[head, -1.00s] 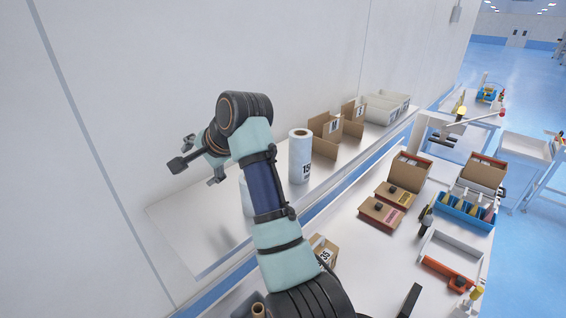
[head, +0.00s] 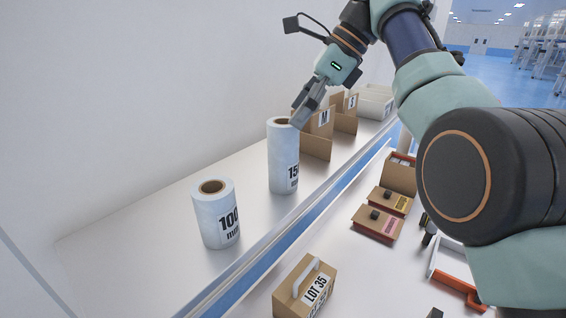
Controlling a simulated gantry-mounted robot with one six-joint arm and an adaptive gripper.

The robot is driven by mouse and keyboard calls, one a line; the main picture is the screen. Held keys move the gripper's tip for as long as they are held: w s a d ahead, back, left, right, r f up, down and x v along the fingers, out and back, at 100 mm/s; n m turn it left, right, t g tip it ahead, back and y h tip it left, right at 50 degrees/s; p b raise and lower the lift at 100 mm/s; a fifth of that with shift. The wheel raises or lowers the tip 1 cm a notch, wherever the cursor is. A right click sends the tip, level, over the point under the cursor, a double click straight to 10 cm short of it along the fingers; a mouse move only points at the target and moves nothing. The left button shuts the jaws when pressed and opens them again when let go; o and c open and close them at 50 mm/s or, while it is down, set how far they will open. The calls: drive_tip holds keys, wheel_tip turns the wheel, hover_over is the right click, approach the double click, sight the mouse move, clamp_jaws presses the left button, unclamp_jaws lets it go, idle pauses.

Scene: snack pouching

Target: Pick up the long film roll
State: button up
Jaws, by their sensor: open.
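The long film roll (head: 281,160), tall and white with a "150" label, stands upright on the shelf. A shorter film roll (head: 212,222), labelled "100 mm", stands upright nearer on the same shelf, to its left. My gripper (head: 297,119) is open and points down just above the top right edge of the long roll. The fingers overlap the roll's rim in the head view, so I cannot tell whether they touch it. Nothing shows between the fingers.
Cardboard boxes marked M (head: 318,134) and S (head: 346,112) stand just behind the long roll. A LOT 35 carton (head: 304,289) stands on the lower table. The shelf (head: 135,222) left of the short roll is bare, with a white wall behind.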

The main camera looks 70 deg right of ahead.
sight(283, 130)
drive_tip(key=b+x, duration=0.3)
drive_tip(key=x, duration=0.2)
drive_tip(key=shift+w+a+f+b, duration=0.1)
drive_tip(key=shift+w+b, duration=0.05)
drive_tip(key=shift+b, duration=0.15)
clamp_jaws()
